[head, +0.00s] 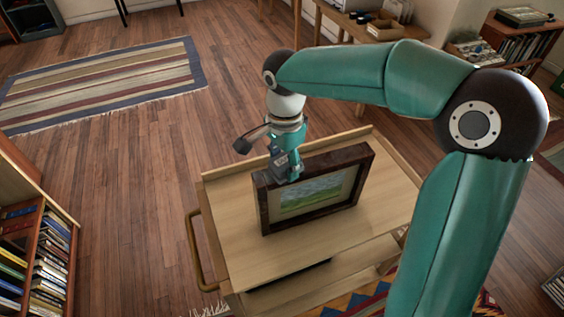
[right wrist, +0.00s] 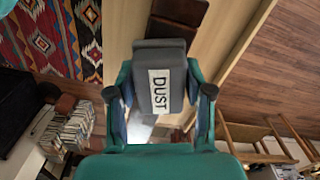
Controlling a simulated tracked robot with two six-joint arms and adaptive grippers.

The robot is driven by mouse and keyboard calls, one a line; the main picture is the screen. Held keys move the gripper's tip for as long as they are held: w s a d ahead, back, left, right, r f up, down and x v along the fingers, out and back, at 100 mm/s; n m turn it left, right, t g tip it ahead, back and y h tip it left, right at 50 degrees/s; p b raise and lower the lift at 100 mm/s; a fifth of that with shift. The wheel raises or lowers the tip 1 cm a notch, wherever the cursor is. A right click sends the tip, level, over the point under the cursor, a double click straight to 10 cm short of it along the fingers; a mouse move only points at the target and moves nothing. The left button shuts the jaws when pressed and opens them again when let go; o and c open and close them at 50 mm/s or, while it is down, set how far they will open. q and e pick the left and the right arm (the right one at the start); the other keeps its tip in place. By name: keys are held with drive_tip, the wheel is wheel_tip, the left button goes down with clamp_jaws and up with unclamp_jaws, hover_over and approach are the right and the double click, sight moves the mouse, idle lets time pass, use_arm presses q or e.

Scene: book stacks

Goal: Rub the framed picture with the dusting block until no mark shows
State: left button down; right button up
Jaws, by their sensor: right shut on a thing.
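The framed picture (head: 318,196) has a dark brown frame and a green and blue landscape. It stands upright on the top of a wooden cart (head: 240,245). My right gripper (head: 287,172) is shut on the grey dusting block (right wrist: 160,60), which has a white "DUST" label. In the right wrist view the block sits between the fingers of my right gripper (right wrist: 160,95). The block is at the upper left part of the frame; I cannot tell whether it touches. The gripper hides part of the picture, and I cannot make out any mark on it. My left gripper is out of view.
The cart has a raised back edge and a side handle (head: 196,250). A bookcase (head: 45,245) stands at the left. A striped rug (head: 100,82) lies on the wooden floor. A table with boxes (head: 385,30) and a low bookshelf (head: 510,45) are behind.

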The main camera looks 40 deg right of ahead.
drive_tip(key=shift+s+d+r, duration=0.1)
drive_tip(key=shift+s+d, duration=0.15)
drive_tip(key=shift+d, duration=0.55)
drive_tip(key=shift+s+d, duration=0.2)
drive_tip(key=shift+d, duration=0.55)
drive_tip(key=shift+w+a+f, duration=0.1)
drive_tip(key=shift+a+f, duration=0.05)
drive_tip(key=shift+a, duration=0.5)
drive_tip(key=shift+w+a+f, duration=0.1)
drive_tip(key=shift+w+a, duration=0.05)
drive_tip(key=shift+a, duration=0.55)
drive_tip(key=shift+w+a+f, duration=0.1)
drive_tip(key=shift+a+f, duration=0.05)
drive_tip(key=shift+a, duration=0.5)
drive_tip(key=shift+b, duration=0.3)
drive_tip(key=shift+c, duration=0.4)
drive_tip(key=shift+w+r+p, duration=0.15)
drive_tip(key=shift+r+p, duration=2.3)
drive_tip(key=shift+r, duration=0.65)
drive_tip(key=shift+r+p, duration=1.25)
drive_tip(key=shift+r, duration=0.35)
